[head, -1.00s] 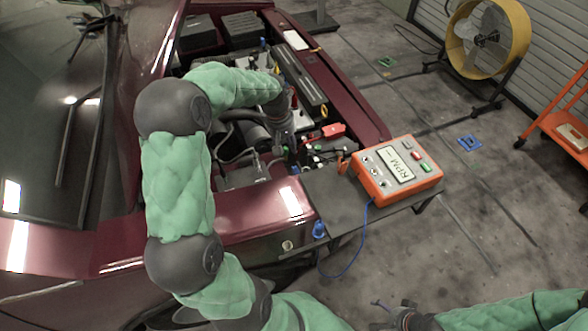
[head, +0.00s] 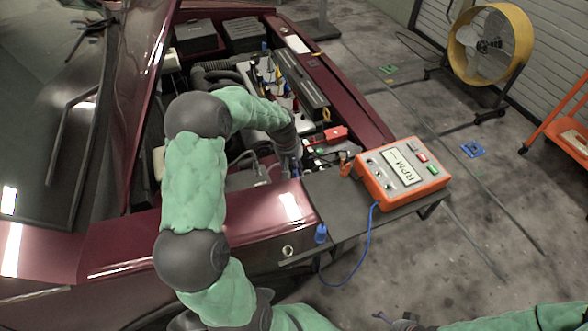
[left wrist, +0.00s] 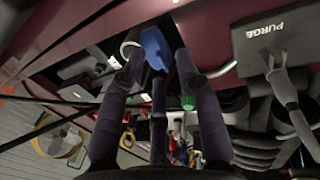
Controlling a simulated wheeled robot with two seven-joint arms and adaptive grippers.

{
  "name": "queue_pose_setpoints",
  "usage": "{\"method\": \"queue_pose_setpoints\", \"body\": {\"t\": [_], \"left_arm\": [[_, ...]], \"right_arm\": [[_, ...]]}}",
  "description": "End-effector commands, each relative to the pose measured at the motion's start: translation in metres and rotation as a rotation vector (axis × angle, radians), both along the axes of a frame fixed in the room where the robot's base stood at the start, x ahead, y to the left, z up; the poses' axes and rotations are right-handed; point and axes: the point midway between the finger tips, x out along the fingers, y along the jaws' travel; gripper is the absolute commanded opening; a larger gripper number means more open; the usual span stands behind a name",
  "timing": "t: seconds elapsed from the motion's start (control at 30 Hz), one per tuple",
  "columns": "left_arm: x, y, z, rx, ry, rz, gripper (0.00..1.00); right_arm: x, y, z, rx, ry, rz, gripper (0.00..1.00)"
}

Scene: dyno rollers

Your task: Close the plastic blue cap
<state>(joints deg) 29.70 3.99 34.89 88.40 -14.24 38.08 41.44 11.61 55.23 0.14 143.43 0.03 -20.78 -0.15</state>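My left gripper (left wrist: 160,62) is open, with a gap between the fingers. The cap appears between or just beyond the fingertips; I cannot tell whether either finger touches it. In the head view my left gripper (head: 294,168) reaches down into the engine bay near its front edge, and the cap there is mostly hidden. My right gripper (head: 398,322) shows only partly at the bottom edge, away from the car; its finger state is unclear.
An orange RPM meter (head: 402,172) sits on a dark shelf (head: 340,212), with a blue cable hanging down. A red clamp (head: 335,134) and several engine parts crowd the bay. A yellow fan (head: 490,44) stands on the floor at the back right.

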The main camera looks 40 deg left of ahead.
Motion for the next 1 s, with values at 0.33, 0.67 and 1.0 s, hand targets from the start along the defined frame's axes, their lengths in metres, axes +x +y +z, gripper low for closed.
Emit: {"method": "queue_pose_setpoints", "body": {"t": [0.33, 0.67, 1.0], "left_arm": [[0.000, 0.000, -0.002, 0.000, 0.000, 0.000, 0.25], [0.000, 0.000, -0.002, 0.001, 0.002, 0.000, 0.00], [0.010, -0.006, 0.004, 0.052, 0.101, -0.005, 0.00]], "right_arm": [[0.000, 0.000, 0.000, 0.000, 0.000, 0.000, 1.00], [0.000, 0.000, 0.000, 0.000, 0.000, 0.000, 1.00], [0.000, 0.000, 0.019, 0.000, 0.000, 0.000, 1.00]]}}
